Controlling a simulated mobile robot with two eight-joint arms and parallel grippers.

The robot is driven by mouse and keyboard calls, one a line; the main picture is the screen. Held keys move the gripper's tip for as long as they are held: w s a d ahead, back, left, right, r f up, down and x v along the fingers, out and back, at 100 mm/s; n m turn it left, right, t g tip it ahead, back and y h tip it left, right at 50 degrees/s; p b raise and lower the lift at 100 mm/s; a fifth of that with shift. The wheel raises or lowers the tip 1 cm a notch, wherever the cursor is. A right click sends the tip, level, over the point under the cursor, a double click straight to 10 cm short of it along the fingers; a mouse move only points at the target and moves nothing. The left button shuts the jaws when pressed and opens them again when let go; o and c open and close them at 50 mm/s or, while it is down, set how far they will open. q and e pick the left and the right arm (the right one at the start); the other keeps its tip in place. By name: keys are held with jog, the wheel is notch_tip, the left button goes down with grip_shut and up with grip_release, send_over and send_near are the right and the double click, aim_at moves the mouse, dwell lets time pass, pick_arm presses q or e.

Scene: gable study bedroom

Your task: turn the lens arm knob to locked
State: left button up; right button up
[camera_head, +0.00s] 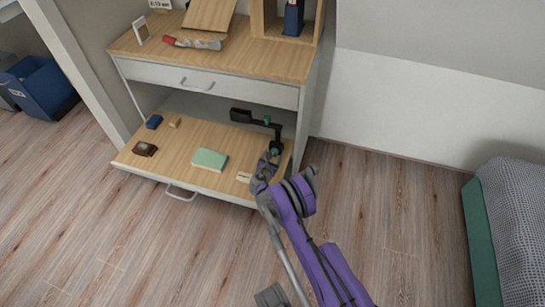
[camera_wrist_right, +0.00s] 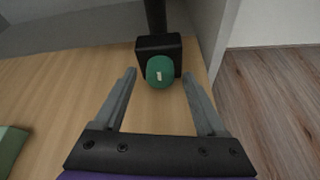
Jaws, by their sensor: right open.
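The lens arm (camera_head: 245,117) is a black jointed arm at the right end of the pulled-out wooden shelf. Its green knob (camera_wrist_right: 160,71) has a small pale mark and sits on a black block (camera_wrist_right: 145,48). In the head view the green knob (camera_head: 276,150) is partly hidden by my right gripper (camera_head: 268,160). In the wrist view my right gripper (camera_wrist_right: 158,82) is open, its fingertips on either side of the knob with gaps visible. I cannot tell the knob's setting. My left gripper is not in view.
The shelf (camera_head: 180,145) holds a green block (camera_head: 210,160), a brown item (camera_head: 145,149) and a blue item (camera_head: 154,121). The cabinet's side panel (camera_wrist_right: 216,35) stands close to the right of the knob. A bed (camera_head: 515,220) is at far right; floor between is clear.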

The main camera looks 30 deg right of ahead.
jog(key=shift+d, duration=0.1)
grip_shut()
dwell(0.3)
jog(key=m+t+y, duration=0.1)
jog(key=m, duration=0.1)
jog(key=shift+s+d+m+t, duration=0.1)
jog(key=shift+m+t, duration=0.2)
jog(key=shift+m, duration=0.1)
jog(key=shift+f+m+t+y, duration=0.1)
jog(key=shift+m+t+y, duration=0.2)
jog(key=shift+m+t, duration=0.5)
jog(key=shift+m, duration=0.3)
grip_release()
